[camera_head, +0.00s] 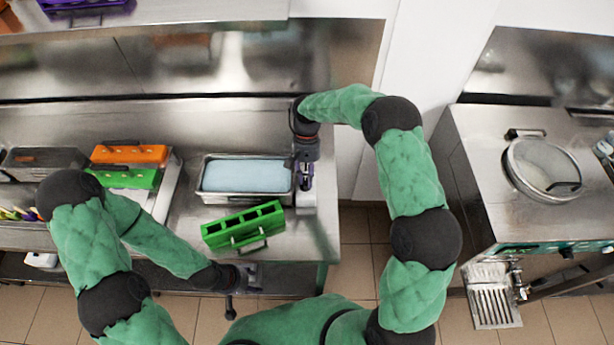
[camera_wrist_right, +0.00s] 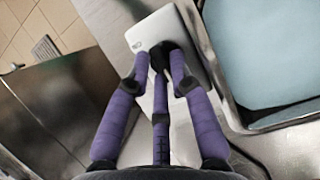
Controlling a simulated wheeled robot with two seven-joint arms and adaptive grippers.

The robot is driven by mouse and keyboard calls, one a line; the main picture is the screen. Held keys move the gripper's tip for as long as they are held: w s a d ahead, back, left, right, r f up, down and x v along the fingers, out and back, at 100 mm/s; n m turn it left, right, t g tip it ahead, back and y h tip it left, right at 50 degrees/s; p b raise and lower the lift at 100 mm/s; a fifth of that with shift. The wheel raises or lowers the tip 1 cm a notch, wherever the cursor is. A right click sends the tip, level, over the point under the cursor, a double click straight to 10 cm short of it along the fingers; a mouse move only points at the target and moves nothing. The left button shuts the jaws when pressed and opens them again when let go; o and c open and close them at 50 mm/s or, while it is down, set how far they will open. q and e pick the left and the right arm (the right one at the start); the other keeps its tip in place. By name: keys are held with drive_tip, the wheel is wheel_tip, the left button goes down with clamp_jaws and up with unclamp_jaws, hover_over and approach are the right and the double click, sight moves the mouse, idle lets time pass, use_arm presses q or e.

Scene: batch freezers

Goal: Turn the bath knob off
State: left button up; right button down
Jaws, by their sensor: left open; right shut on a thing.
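The bath is a metal basin (camera_head: 243,199) of light blue liquid (camera_head: 245,175) on the steel counter. A pale control box (camera_head: 306,199) stands against its right end; it also shows in the right wrist view (camera_wrist_right: 148,29). A black knob (camera_wrist_right: 163,52) sits on that box. My right gripper (camera_head: 305,179) points down over the box. Its purple fingers (camera_wrist_right: 160,80) are shut around the knob, which hides much of it; any mark on the knob cannot be read. My left gripper (camera_head: 241,277) is open and empty, low at the counter's front edge, apart from the bath.
A green slotted block (camera_head: 244,229) stands just in front of the bath. Orange (camera_head: 128,154) and green (camera_head: 128,178) blocks stand to the left. A gap of floor separates the counter from a steel unit with a round lidded opening (camera_head: 541,167) at right.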

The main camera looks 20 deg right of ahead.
drive_tip(key=c, duration=1.1)
unclamp_jaws()
drive_tip(key=shift+s+a+f, duration=0.2)
drive_tip(key=shift+s+f, duration=0.15)
drive_tip(key=shift+s, duration=0.2)
drive_tip(key=shift+w, duration=0.1)
drive_tip(key=shift+d, duration=0.1)
drive_tip(key=shift+w+r, duration=0.15)
drive_tip(key=shift+r, duration=0.1)
drive_tip(key=shift+w+r, duration=0.2)
drive_tip(key=shift+r, duration=0.1)
drive_tip(key=v, duration=1.1)
drive_tip(key=shift+d, duration=0.1)
